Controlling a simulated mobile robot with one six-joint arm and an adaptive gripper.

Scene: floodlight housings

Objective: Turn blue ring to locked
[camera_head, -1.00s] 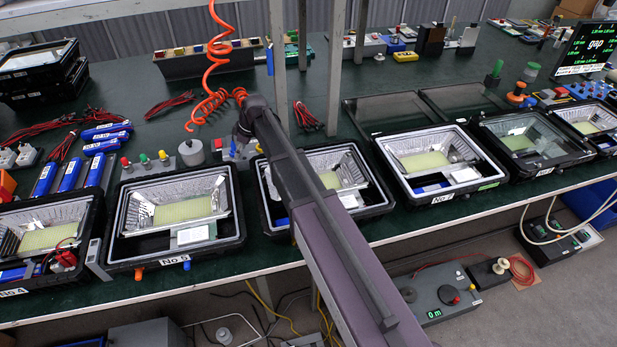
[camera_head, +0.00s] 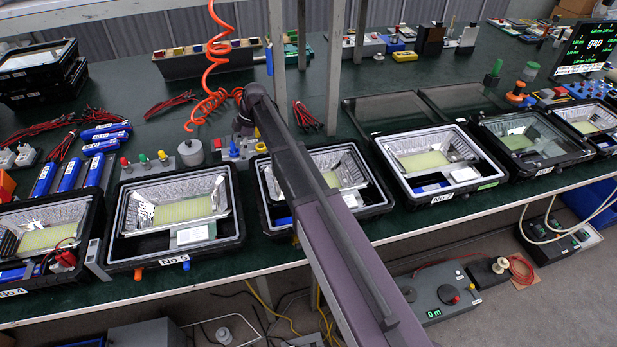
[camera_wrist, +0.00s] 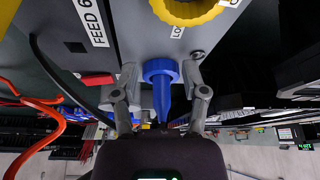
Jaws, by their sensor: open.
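The blue ring (camera_wrist: 160,70) shows in the wrist view on a grey box face (camera_wrist: 133,28), with a blue tapered part pointing down from it. My gripper (camera_wrist: 161,80) is open, with one fingertip on each side of the ring. I cannot tell whether either fingertip touches it.
In the wrist view a yellow ring (camera_wrist: 190,8) sits above the blue one, with a "FEED 6" label (camera_wrist: 90,22) and a red part (camera_wrist: 98,79) to the left. An orange coiled hose (camera_head: 212,75) hangs close to my arm. Open floodlight housings (camera_head: 175,215) line the bench front.

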